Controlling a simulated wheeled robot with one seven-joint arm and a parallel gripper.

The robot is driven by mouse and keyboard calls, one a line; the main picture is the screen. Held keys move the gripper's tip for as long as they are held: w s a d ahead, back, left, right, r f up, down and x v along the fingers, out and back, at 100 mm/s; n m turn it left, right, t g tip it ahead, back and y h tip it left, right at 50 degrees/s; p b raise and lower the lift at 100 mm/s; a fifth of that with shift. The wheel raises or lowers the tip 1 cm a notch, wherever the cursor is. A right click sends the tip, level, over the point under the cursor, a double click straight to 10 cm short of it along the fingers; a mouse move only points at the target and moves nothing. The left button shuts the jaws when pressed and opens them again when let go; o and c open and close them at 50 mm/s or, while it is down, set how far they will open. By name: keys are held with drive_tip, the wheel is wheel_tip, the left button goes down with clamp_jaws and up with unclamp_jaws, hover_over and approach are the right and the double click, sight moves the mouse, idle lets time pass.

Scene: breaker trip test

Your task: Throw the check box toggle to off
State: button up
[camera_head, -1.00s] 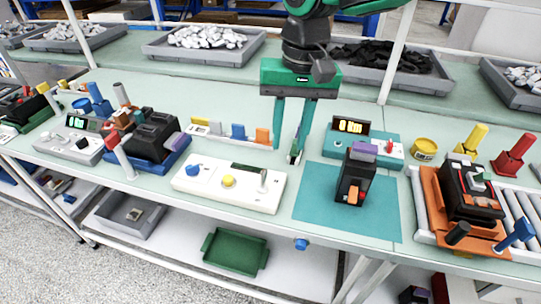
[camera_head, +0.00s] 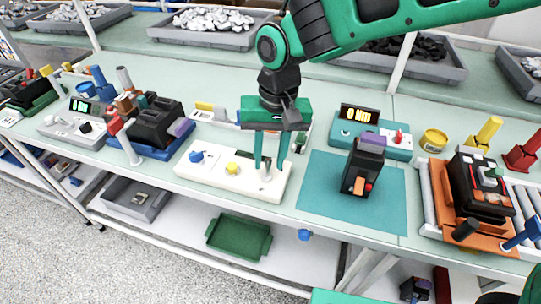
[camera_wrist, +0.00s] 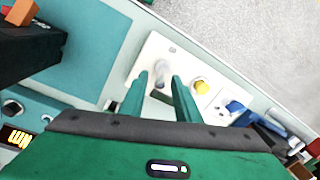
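The check box is a long white box (camera_head: 215,184) near the front edge of the table. It carries a blue knob (camera_head: 196,157), a yellow button (camera_head: 232,168) and a short grey toggle lever (camera_head: 266,173) at its right end. My gripper (camera_head: 269,166) points down over that right end, its green fingers apart on either side of the lever. In the wrist view the lever (camera_wrist: 160,72) shows between the open fingertips (camera_wrist: 159,77), with a gap. I cannot tell whether either finger touches it. The lever's exact tilt is partly hidden by the fingers in the head view.
A teal mat (camera_head: 318,198) with a black breaker (camera_head: 363,168) lies to the right. Behind it is a teal meter box (camera_head: 370,139) with a lit display. A black unit on a blue base (camera_head: 150,150) stands to the left. The front edge of the table is close to the white box.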

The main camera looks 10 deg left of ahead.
drive_tip(key=shift+f, duration=0.2)
clamp_jaws()
